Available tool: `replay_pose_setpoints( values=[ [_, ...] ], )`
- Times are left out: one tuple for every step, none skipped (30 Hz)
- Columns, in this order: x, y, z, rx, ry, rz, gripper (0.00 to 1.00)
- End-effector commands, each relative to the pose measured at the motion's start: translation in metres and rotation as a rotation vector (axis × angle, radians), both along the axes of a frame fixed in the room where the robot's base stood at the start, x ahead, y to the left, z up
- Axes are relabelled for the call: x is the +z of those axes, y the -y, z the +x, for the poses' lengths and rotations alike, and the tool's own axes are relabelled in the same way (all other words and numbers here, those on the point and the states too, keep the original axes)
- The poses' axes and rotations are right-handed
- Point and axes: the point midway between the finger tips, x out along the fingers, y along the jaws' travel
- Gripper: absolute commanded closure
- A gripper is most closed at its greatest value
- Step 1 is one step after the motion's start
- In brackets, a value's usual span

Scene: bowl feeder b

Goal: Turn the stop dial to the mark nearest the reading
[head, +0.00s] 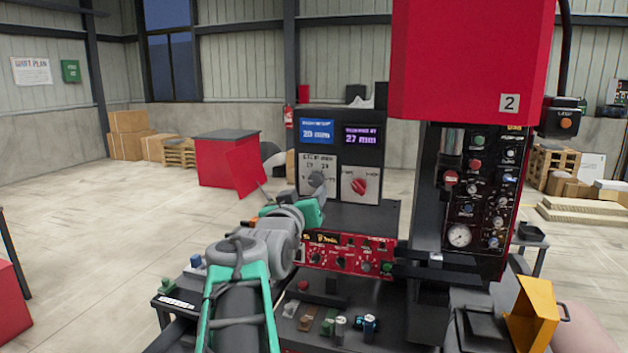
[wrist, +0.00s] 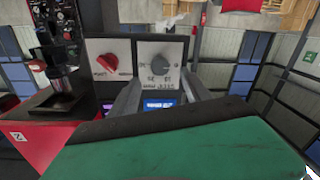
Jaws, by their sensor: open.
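The stop dial is a round grey knob (head: 317,181) on a pale plate with marks around it, on the left of a dark panel. It also shows in the wrist view (wrist: 160,66), which is upside down. The mark it points to is too small to tell. Above it a blue screen (head: 317,131) appears to read 20 mm, and a purple screen (head: 363,136) beside it reads 27 mm. My gripper (wrist: 160,90) is open in front of the plate, its fingers spread to either side below the knob in the wrist view. It appears empty, apart from the knob.
A red pointer knob (head: 360,185) sits on the plate just right of the dial. A red control strip (head: 347,254) with small knobs lies below. The large red press head (head: 474,60) stands on the right. Open floor lies to the left.

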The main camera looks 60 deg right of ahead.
Motion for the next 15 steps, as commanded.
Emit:
replay_pose_setpoints(
  values=[
    [0.003, 0.005, -0.002, -0.008, -0.002, -0.005, 0.44],
    [0.003, 0.009, -0.002, -0.01, -0.003, -0.006, 0.44],
    [0.003, 0.014, -0.001, -0.009, -0.003, -0.005, 0.44],
    [0.003, 0.019, 0.001, -0.008, -0.002, -0.004, 0.44],
    [0.003, 0.025, 0.002, -0.008, -0.003, -0.003, 0.44],
    [0.004, 0.033, 0.004, -0.009, -0.004, -0.002, 0.44],
    [0.005, 0.039, 0.006, -0.007, -0.002, -0.004, 0.44],
    [0.004, 0.045, 0.007, -0.007, -0.003, -0.001, 0.44],
    [0.004, 0.052, 0.008, -0.007, -0.003, -0.001, 0.44],
    [0.004, 0.057, 0.01, -0.006, -0.002, -0.003, 0.44],
    [0.004, 0.062, 0.011, -0.005, -0.002, -0.003, 0.44],
    [0.003, 0.067, 0.013, -0.005, -0.001, -0.003, 0.44],
    [0.002, 0.07, 0.013, -0.004, -0.003, -0.002, 0.44],
    [0.002, 0.072, 0.014, -0.005, -0.001, -0.003, 0.44],
    [0.002, 0.074, 0.014, -0.004, -0.001, -0.004, 0.44]
  ],
)
